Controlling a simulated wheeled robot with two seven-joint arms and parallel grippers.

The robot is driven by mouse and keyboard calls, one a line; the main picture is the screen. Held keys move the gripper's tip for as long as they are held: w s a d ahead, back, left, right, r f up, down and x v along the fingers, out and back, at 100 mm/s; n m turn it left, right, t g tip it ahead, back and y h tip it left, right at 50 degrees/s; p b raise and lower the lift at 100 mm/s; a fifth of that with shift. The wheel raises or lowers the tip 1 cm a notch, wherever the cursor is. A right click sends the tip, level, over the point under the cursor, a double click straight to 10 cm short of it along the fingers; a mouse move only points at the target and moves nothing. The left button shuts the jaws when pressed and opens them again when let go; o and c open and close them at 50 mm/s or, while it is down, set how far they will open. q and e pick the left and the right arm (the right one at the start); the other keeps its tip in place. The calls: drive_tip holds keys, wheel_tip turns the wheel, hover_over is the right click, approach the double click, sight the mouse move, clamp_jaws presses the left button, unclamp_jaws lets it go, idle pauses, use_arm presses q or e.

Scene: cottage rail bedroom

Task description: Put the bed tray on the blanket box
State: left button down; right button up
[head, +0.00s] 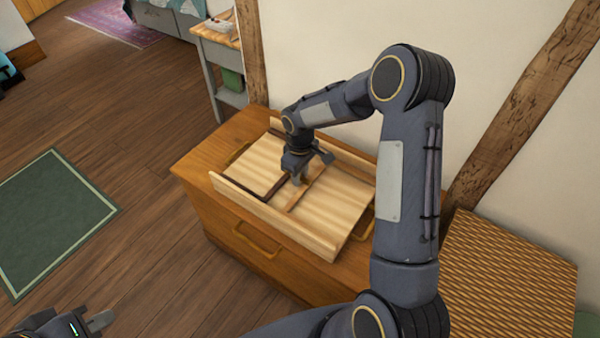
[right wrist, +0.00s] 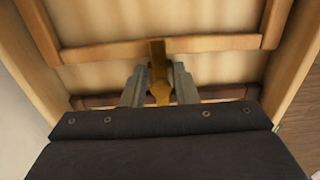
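The bed tray (head: 327,205) is pale slatted wood with raised long rails and crossbars. It lies flat on top of an orange-brown wooden chest (head: 200,165), which looks like the blanket box. In the right wrist view the tray (right wrist: 215,70) fills most of the picture. My right gripper (head: 302,180) is down over the middle of the tray. In the right wrist view its fingers (right wrist: 160,80) stand on either side of a brass-coloured upright piece (right wrist: 158,55) by a crossbar; whether they press on it is unclear. My left gripper (head: 95,325) is at the bottom left, mostly cut off, away from the tray.
A woven-topped box (head: 510,265) stands right of the chest. A small grey side table (head: 218,65) stands behind it on the left, near a bed (head: 170,18). A green rug (head: 50,220) lies on the open wooden floor. A wall with timber posts is behind the chest.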

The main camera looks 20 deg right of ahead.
drive_tip(key=o, duration=0.4)
drive_tip(key=shift+r, duration=0.3)
drive_tip(key=s+r+m+t+p, duration=0.1)
drive_tip(key=s+r+p, duration=0.15)
drive_tip(key=r, duration=0.65)
drive_tip(key=s+r+m+p, duration=0.1)
drive_tip(key=s+r, duration=0.3)
drive_tip(key=r, duration=0.5)
drive_tip(key=s+a+r+m+t+y, duration=0.2)
drive_tip(key=s+m, duration=0.1)
drive_tip(key=s, duration=0.7)
drive_tip(key=s+a+r+m+t+y, duration=0.1)
drive_tip(key=s+a+r+m+t, duration=0.1)
drive_tip(key=s, duration=0.8)
drive_tip(key=shift+s+a+r+m+t+y, duration=0.3)
drive_tip(key=shift+s+m+y, duration=0.1)
drive_tip(key=shift+m, duration=0.1)
